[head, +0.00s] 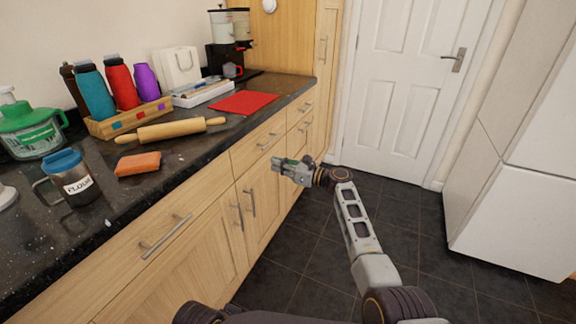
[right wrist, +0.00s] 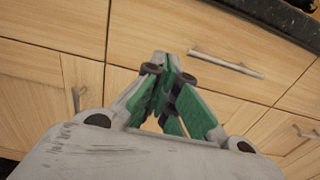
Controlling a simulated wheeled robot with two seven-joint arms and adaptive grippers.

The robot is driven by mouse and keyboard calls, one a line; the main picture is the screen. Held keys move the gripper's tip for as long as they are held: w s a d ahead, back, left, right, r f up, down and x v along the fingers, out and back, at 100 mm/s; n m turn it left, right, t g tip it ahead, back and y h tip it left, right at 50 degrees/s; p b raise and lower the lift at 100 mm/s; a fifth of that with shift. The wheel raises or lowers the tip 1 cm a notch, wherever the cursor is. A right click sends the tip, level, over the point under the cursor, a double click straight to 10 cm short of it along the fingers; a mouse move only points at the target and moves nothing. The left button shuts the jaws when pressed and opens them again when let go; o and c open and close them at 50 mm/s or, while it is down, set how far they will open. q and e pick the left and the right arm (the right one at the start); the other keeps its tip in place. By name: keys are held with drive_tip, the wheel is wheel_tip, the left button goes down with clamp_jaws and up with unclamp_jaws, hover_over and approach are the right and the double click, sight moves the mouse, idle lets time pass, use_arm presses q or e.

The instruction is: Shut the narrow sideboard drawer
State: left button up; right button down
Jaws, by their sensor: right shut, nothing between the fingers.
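The wooden sideboard (head: 205,262) has a row of drawers under its dark granite top. A drawer (head: 248,154) with a bar handle (head: 268,141) lies beyond the wide near drawer (head: 112,272). Its front looks about flush with its neighbours, and I see no clear gap. My right gripper (head: 276,165) is shut and empty, pointing left at the fronts just below that handle. In the right wrist view the closed green-padded fingertips (right wrist: 166,62) meet in front of a drawer front (right wrist: 180,30), left of its handle (right wrist: 226,63). I cannot tell whether they touch it. My left gripper is out of view.
The counter holds a flour mug (head: 78,186), sponge (head: 138,164), rolling pin (head: 170,131), bottles in a wooden box and a red mat (head: 243,102). A white door (head: 405,75) and tall white unit (head: 520,190) stand right. The tiled floor between is clear.

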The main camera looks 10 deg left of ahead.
use_arm(q)
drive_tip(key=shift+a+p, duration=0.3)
drive_tip(key=shift+p, duration=0.35)
use_arm(e)
drive_tip(key=shift+v, duration=1.95)
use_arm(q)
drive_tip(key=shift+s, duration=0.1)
